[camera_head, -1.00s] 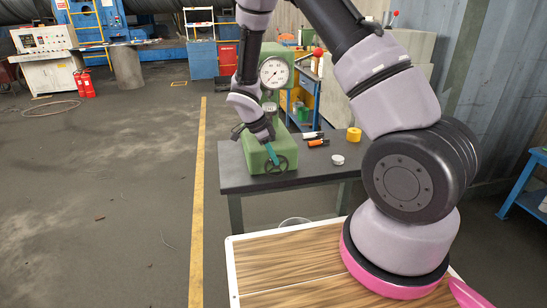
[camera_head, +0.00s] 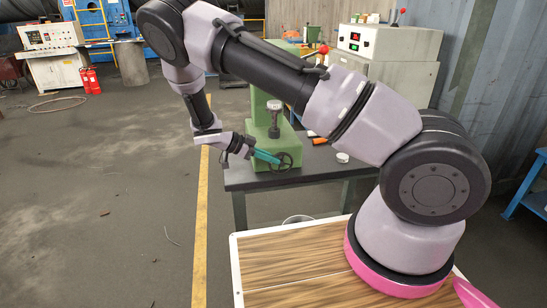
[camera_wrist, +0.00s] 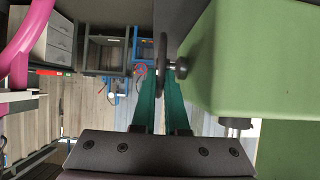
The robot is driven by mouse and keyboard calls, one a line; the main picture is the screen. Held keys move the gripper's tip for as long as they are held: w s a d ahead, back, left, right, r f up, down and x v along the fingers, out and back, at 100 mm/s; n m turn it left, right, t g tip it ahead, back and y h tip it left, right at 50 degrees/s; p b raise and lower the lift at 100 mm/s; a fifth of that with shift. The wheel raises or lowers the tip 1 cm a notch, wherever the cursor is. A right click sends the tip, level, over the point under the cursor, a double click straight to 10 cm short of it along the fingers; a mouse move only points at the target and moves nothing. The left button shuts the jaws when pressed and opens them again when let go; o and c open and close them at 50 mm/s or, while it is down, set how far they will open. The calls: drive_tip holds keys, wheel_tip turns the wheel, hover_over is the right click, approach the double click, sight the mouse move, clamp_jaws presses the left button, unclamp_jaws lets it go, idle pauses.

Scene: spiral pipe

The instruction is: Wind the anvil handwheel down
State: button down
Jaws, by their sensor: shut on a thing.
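The dark handwheel (camera_head: 284,162) sits on the front of the green tester (camera_head: 262,122) on the dark table. My gripper (camera_head: 275,159), with teal fingers, reaches it from the left and is shut on its rim. In the wrist view the handwheel (camera_wrist: 162,62) shows edge-on between the two fingertips (camera_wrist: 160,90). Its hub points right, toward the green housing (camera_wrist: 245,60). The anvil (camera_head: 274,120) stands upright above the base as a dark post with a pale top. My arm hides the upper part of the tester.
The dark table (camera_head: 310,172) holds an orange item (camera_head: 319,141) and a small white round piece (camera_head: 342,157) to the right of the tester. A grey cabinet (camera_head: 385,62) stands behind.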

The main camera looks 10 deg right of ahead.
drive_tip(key=shift+a+f+h, duration=0.2)
drive_tip(key=shift+f+h, duration=0.1)
drive_tip(key=shift+h, duration=0.5)
drive_tip(key=c, duration=0.9)
unclamp_jaws()
drive_tip(key=shift+c, duration=0.2)
drive_tip(key=v, duration=1.1)
drive_tip(key=shift+f, duration=0.15)
